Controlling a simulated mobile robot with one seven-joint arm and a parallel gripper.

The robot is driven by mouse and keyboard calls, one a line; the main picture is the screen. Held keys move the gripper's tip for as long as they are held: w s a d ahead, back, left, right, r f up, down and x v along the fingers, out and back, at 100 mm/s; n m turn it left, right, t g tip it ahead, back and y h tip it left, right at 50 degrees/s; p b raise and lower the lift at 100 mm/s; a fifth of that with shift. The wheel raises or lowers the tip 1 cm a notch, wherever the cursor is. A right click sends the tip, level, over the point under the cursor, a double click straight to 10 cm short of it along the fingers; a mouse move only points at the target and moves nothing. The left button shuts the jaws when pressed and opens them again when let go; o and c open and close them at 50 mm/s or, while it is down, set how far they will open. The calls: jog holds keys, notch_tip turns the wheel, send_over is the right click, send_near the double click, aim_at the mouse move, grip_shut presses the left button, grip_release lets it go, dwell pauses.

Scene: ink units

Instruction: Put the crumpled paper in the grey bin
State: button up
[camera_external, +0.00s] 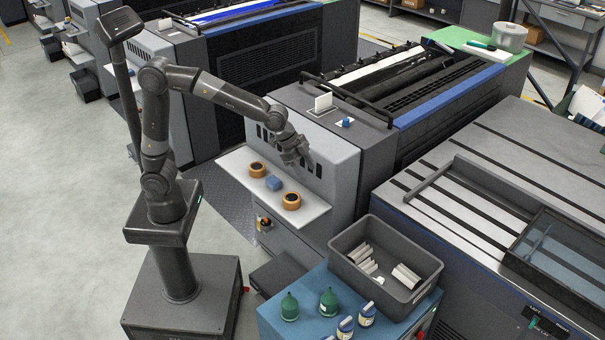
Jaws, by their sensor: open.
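The grey bin (416,299) stands open at the lower right on a blue-topped cabinet. Several white pieces lie inside it; I cannot tell whether any is crumpled paper. No crumpled paper can be made out for certain elsewhere. A small blue lump (273,183) lies on the white shelf (240,170) between two orange-brown rolls; its material is too small to tell. My gripper (301,162) is open and points down in front of the grey machine panel, above the shelf's right part. It is up and left of the bin, with nothing visible in it.
The orange-brown rolls (257,169) (291,201) sit on the shelf. Two green bottles (289,307) (329,302) and several white-and-blue bottles (346,326) stand on the cabinet (271,316) before the bin.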

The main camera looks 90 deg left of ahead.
jog(key=s+a+n, duration=0.2)
jog(key=s+a, duration=0.1)
jog(key=s, duration=1.2)
jog(key=s+a+r+n+y, duration=0.1)
jog(key=s+a+n, duration=0.1)
jog(key=s, duration=1.4)
jog(key=shift+s+a+r, duration=0.2)
jog(key=shift+a+r, duration=0.1)
jog(key=shift+a, duration=0.1)
